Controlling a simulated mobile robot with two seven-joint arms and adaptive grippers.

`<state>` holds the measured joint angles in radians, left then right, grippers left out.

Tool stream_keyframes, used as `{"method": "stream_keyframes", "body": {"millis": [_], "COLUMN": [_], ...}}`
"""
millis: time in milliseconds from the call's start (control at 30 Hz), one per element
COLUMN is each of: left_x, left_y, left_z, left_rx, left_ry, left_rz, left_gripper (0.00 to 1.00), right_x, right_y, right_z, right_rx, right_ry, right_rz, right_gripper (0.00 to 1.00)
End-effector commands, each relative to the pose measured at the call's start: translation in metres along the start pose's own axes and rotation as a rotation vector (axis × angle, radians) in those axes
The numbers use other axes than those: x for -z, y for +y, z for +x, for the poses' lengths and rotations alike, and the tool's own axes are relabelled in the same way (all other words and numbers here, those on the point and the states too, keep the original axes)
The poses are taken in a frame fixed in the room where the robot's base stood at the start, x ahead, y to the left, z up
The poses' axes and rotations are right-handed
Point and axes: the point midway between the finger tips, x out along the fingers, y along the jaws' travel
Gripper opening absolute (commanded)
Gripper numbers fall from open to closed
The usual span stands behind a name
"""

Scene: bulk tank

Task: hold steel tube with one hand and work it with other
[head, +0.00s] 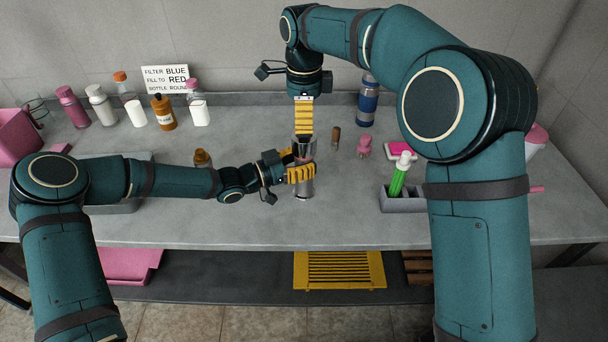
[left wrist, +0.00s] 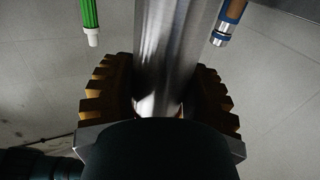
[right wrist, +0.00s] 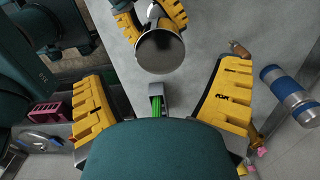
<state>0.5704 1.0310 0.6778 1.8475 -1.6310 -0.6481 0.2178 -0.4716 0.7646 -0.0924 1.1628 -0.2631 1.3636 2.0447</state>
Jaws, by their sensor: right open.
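The steel tube (head: 304,186) stands upright over the middle of the grey table. My left gripper (head: 300,174) is shut on its side, with yellow fingers around it. In the left wrist view the tube (left wrist: 172,55) rises between the two ribbed fingers (left wrist: 160,105). My right gripper (head: 303,118) comes down from above, its fingers at the tube's top. In the right wrist view its yellow fingers (right wrist: 155,110) are wide apart, and the tube's round end (right wrist: 160,50) lies beyond them, between their lines.
A grey holder (head: 404,204) with a green-bodied tool (head: 399,176) stands to the right. A blue bottle (head: 368,104), a cork-like brown piece (head: 335,138) and a pink flask (head: 364,147) stand behind. Several bottles line the back left near a sign (head: 166,79). The table's front strip is clear.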

Motion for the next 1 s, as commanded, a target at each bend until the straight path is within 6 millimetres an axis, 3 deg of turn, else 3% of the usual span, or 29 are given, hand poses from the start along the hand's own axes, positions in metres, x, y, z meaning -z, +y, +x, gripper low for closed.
{"method": "stream_keyframes", "body": {"millis": [33,100,167,767,1000], "left_x": [0.0,0.0,0.0,0.0,0.0], "left_y": [0.0,0.0,0.0,0.0,0.0], "left_z": [0.0,0.0,0.0,0.0,0.0], "left_rx": [0.0,0.0,0.0,0.0,0.0], "left_ry": [0.0,0.0,0.0,0.0,0.0], "left_rz": [0.0,0.0,0.0,0.0,0.0], "left_gripper": [0.23,0.02,0.0,0.0,0.0], "right_x": [0.0,0.0,0.0,0.0,0.0], "right_y": [0.0,0.0,0.0,0.0,0.001], "right_z": [0.0,0.0,0.0,0.002,0.03], "right_rx": [0.0,0.0,0.0,0.0,-0.004], "right_ry": [0.0,0.0,0.0,0.001,0.001], "right_rz": [0.0,0.0,0.0,-0.001,0.0], "right_gripper": [0.89,0.89,0.89,0.89,0.89]}}
